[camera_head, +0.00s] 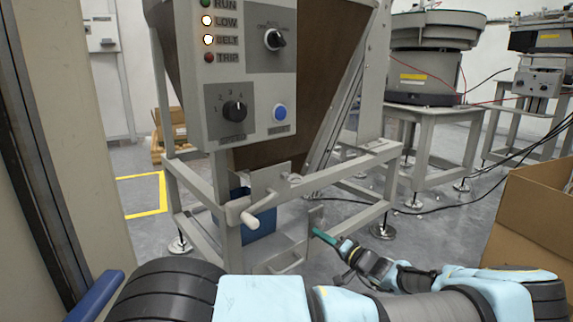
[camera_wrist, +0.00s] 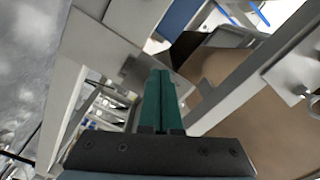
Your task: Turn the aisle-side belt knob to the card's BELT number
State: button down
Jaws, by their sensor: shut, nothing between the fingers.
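The grey control box (camera_head: 245,75) carries a black numbered knob (camera_head: 235,111) at its lower left, with figures around it. Its pointer is too small to read surely, and the label below it is blurred. A second black knob (camera_head: 275,39) sits at the upper right of the box. I see no readable card in either view. My gripper (camera_head: 317,232) is low in front of the frame, well below and right of the box, apart from both knobs. In the wrist view its green fingers (camera_wrist: 161,78) are shut together and empty.
The LOW lamp (camera_head: 207,20) and BELT lamp (camera_head: 208,40) are lit. A blue button (camera_head: 279,112) sits right of the numbered knob. A cardboard box (camera_head: 535,225) stands at the right. A door-like post is at left.

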jog(key=shift+d+r, duration=0.1)
jog(key=shift+s+a, duration=0.2)
jog(key=shift+a, duration=0.05)
jog(key=v, duration=0.6)
jog(key=shift+a+f+p, duration=0.1)
jog(key=shift+f+p, duration=0.15)
jog(key=shift+p, duration=0.15)
